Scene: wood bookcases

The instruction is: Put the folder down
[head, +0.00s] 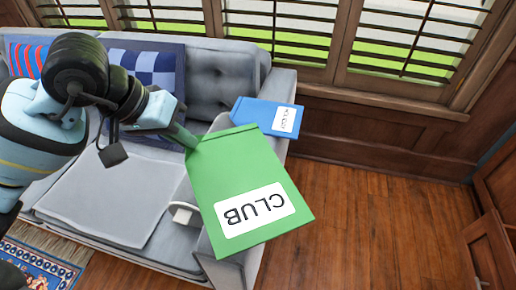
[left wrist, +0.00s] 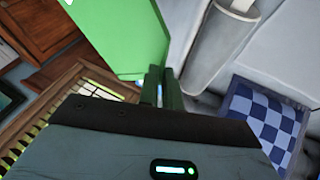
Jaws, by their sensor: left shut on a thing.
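A green folder (head: 240,180) with a white label reading CLUB is held by my left gripper (head: 184,136), which is shut on its upper left corner. The folder is over the right arm of the grey sofa (head: 100,200) and hides part of it. In the left wrist view the folder (left wrist: 118,30) runs up and left from the closed fingers (left wrist: 162,85). A blue folder (head: 262,115) with a white label lies at the sofa's right end, behind the green one and partly hidden by it. My right gripper is not seen.
A blue checked cushion (head: 152,66) and a striped cushion (head: 28,54) rest on the sofa. A white object (head: 184,212) sits near the sofa's right arm. Bare wood floor (head: 370,225) lies to the right. A patterned rug (head: 45,268) is at the lower left.

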